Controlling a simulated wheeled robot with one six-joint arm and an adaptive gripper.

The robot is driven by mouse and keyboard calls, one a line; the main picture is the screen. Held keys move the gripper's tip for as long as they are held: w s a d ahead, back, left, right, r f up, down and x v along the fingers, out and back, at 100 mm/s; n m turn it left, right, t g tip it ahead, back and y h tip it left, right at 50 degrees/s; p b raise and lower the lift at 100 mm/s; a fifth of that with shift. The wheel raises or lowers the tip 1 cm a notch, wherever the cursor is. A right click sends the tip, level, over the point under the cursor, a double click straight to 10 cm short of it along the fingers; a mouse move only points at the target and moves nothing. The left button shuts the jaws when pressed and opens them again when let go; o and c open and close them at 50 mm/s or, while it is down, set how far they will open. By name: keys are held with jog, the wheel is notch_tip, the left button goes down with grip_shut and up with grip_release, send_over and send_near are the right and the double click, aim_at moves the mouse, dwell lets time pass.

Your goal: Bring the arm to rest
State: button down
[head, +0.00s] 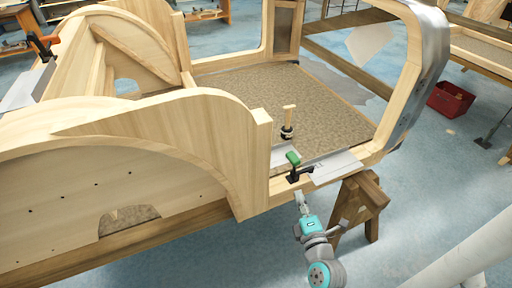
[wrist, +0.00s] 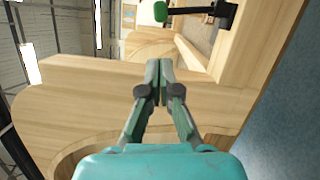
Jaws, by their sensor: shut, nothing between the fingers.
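My gripper (head: 302,205) shows in the head view just in front of the wooden bodyframe (head: 225,130), below the green-handled clamp (head: 293,160). In the wrist view my gripper (wrist: 158,70) points at the pale wood of the bodyframe (wrist: 85,85). Its fingertips are together with nothing between them. The green clamp handle (wrist: 160,11) shows at the top of the wrist view, beyond the fingertips. I cannot tell how wide the gap between the fingers and the wood is.
A wooden trestle (head: 358,208) stands under the frame, right of my gripper. A mallet-like tool (head: 288,122) stands on the frame's floor. A red crate (head: 450,99) sits at the back right. Metal plates (head: 335,168) lie at the frame's edge. Blue floor (head: 420,200) is open at the right.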

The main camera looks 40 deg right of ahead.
jog(key=s+a+f+m+y, duration=0.35)
jog(key=s+a+m, duration=0.35)
jog(key=s+a, duration=0.6)
jog(key=s+a+r+m+y, duration=0.2)
jog(key=s+a+m, duration=0.1)
jog(key=s+a, duration=0.1)
jog(key=s+a+r+m+g+y, duration=0.1)
jog(key=s+a+r+m+y, duration=0.2)
jog(key=s, duration=0.4)
jog(key=shift+s+a+m+y, duration=0.15)
jog(key=shift+a+m+y, duration=0.3)
jog(key=shift+a, duration=0.8)
